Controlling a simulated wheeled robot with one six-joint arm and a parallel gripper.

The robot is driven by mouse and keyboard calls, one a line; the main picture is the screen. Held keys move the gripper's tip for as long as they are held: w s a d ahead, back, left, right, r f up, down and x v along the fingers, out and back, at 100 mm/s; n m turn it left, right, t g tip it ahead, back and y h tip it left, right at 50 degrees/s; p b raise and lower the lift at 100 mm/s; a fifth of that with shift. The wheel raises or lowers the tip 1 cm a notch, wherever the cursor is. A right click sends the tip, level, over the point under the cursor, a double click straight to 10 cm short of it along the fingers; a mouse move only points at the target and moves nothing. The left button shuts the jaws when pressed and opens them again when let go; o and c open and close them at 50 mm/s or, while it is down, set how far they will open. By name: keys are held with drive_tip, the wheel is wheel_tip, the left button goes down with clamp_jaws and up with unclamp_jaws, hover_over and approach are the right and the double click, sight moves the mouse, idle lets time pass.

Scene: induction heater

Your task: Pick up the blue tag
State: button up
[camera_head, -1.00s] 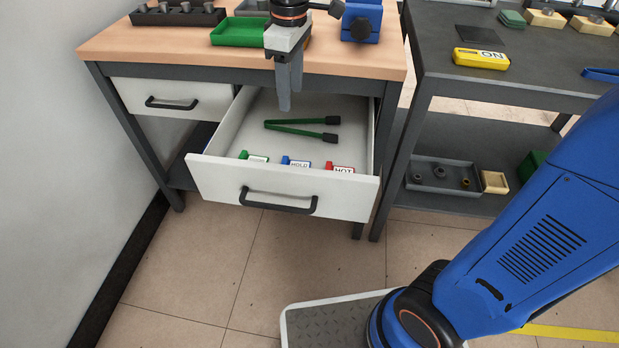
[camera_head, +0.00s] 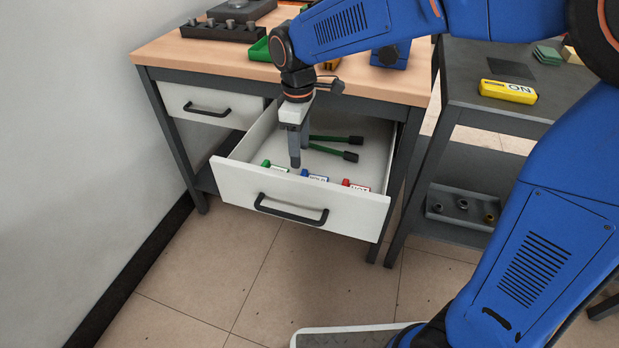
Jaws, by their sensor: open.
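The blue tag (camera_head: 314,176) lies in the open drawer (camera_head: 291,202), close behind its front panel, with a white label; the panel hides its lower part. A green tag (camera_head: 275,167) lies to its left and a red tag (camera_head: 355,185) to its right. My gripper (camera_head: 295,163) points down over the drawer, just to the upper left of the blue tag, between the green and blue tags in the picture. It is open and holds nothing that I can see. How high its fingertips are above the drawer floor is hard to tell.
The drawer's front panel and side walls surround the tags. A wooden-topped bench (camera_head: 175,55) is above, with a green tray (camera_head: 259,49). A grey cart (camera_head: 465,102) stands right.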

sight(302, 172)
drive_tip(key=shift+s+d+f, duration=0.15)
drive_tip(key=shift+f, duration=1.55)
drive_tip(key=shift+s+d+f, duration=0.1)
drive_tip(key=shift+f, duration=1.6)
drive_tip(key=c, duration=1.1)
